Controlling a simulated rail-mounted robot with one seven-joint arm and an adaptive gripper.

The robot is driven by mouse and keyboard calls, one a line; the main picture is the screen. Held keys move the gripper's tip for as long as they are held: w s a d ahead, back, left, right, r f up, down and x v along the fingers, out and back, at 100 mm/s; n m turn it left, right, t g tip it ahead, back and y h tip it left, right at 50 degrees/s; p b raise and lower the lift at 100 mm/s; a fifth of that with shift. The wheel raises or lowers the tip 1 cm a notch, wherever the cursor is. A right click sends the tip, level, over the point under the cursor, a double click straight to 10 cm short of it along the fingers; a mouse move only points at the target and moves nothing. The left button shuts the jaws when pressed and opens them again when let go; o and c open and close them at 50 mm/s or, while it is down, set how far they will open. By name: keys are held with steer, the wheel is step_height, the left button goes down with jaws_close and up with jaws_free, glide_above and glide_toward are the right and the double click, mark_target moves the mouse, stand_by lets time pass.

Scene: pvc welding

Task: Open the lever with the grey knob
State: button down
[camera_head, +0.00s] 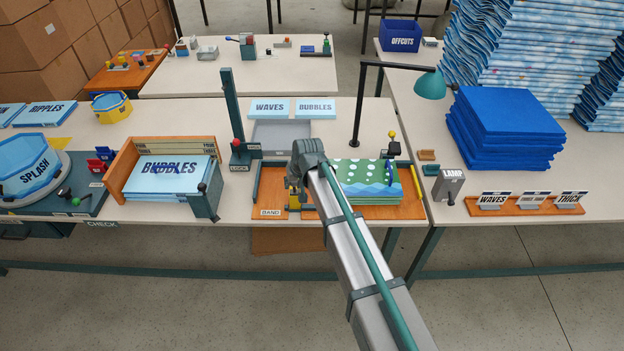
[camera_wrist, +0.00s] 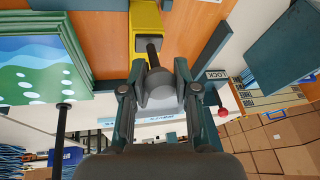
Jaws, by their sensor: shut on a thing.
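The grey knob (camera_wrist: 160,92) sits between the two fingers of my gripper (camera_wrist: 159,72) in the wrist view, and the fingers are closed on it from both sides. A dark lever rod (camera_wrist: 152,52) runs from the knob to a yellow block (camera_wrist: 146,18). In the head view the yellow block (camera_head: 293,197) shows at the left part of the wooden tray marked BAND (camera_head: 270,212). My arm hides the knob and the fingertips there.
A stack of green and blue wave-patterned sheets (camera_head: 366,178) lies right of my arm. A teal post marked LOCK (camera_head: 231,108) stands to the left. A lever with a yellow knob (camera_head: 392,134) and a desk lamp (camera_head: 430,84) stand behind right.

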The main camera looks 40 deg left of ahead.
steer(key=shift+w+a+r+g+h, duration=0.1)
steer(key=shift+w+a+g+h, duration=0.2)
steer(key=shift+a+g, duration=0.1)
steer(key=shift+p, duration=0.4)
steer(key=shift+d+g+h, duration=0.1)
steer(key=shift+g+h, duration=0.2)
steer(key=shift+g, duration=0.1)
steer(key=c, duration=0.8)
jaws_free()
steer(key=v, duration=1.1)
steer(key=shift+d+r, duration=0.1)
steer(key=shift+r, duration=0.3)
